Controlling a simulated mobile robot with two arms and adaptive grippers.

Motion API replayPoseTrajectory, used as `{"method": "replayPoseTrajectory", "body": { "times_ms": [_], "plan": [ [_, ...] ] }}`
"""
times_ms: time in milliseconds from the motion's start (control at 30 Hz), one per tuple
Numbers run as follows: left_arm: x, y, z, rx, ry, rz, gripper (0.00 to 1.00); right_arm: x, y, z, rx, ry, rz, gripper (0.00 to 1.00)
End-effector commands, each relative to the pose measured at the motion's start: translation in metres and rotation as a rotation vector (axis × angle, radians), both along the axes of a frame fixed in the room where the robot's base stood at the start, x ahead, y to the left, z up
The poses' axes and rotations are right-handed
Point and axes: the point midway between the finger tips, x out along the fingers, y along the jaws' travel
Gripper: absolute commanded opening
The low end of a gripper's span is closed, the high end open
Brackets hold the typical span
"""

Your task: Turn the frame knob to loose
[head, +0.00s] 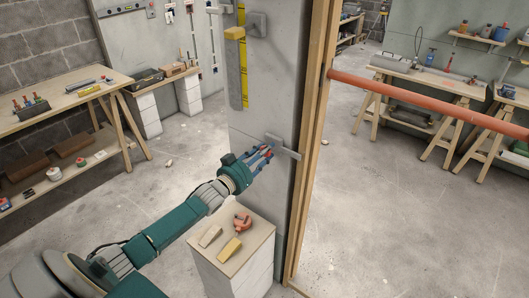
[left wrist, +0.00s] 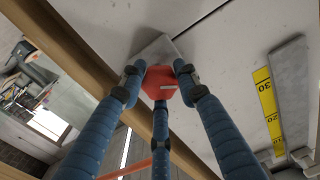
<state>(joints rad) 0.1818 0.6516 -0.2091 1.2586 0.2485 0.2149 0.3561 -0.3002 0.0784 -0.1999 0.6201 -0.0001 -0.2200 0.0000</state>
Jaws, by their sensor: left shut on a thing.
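The frame knob is orange-red with a pale mark on its face (left wrist: 161,84). In the left wrist view it sits in front of a grey metal plate (left wrist: 155,50) on the pale panel. My left gripper (left wrist: 160,88) has its blue fingers closed around the knob, two above and one below. In the head view my left gripper (head: 264,153) is at the panel (head: 262,110), beside the grey bar (head: 284,148) that reaches to the wooden post (head: 310,150). The fingers mostly hide the knob there. My right gripper is not in view.
A small stand (head: 215,262) below my left arm holds two wedges (head: 210,236) and a red tool (head: 242,222). An orange-red bar (head: 430,103) crosses right of the post. A yellow scale (head: 243,75) is higher on the panel. Workbenches stand left and back right; the right floor is open.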

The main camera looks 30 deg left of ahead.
Motion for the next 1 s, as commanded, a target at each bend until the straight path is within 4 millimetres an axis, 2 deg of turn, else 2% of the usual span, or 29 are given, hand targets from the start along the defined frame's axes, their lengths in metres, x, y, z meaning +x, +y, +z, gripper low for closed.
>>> {"method": "replayPoseTrajectory", "body": {
  "times_ms": [200,233,300,333,600,733,867,1000],
  "plan": [
    [0.001,-0.001,0.003,0.001,-0.006,-0.001,0.05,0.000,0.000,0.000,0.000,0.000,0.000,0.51],
    [0.001,0.000,0.003,0.001,-0.006,-0.001,0.35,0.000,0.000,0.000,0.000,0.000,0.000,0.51],
    [0.001,0.000,0.003,0.001,-0.006,-0.001,0.49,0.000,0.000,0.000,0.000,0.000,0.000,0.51],
    [0.001,0.000,0.003,0.002,-0.006,0.000,0.51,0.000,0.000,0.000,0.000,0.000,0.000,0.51],
    [0.000,0.000,0.002,0.002,-0.003,0.000,0.51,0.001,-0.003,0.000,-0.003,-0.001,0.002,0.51],
    [-0.008,0.001,0.001,0.002,-0.003,0.000,0.51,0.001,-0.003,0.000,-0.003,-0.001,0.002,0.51],
    [-0.029,0.002,0.000,0.003,-0.001,-0.001,0.51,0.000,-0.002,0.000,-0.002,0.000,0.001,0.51],
    [-0.059,0.003,0.000,0.001,-0.001,-0.002,0.51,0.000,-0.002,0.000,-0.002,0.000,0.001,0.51]
  ]
}}
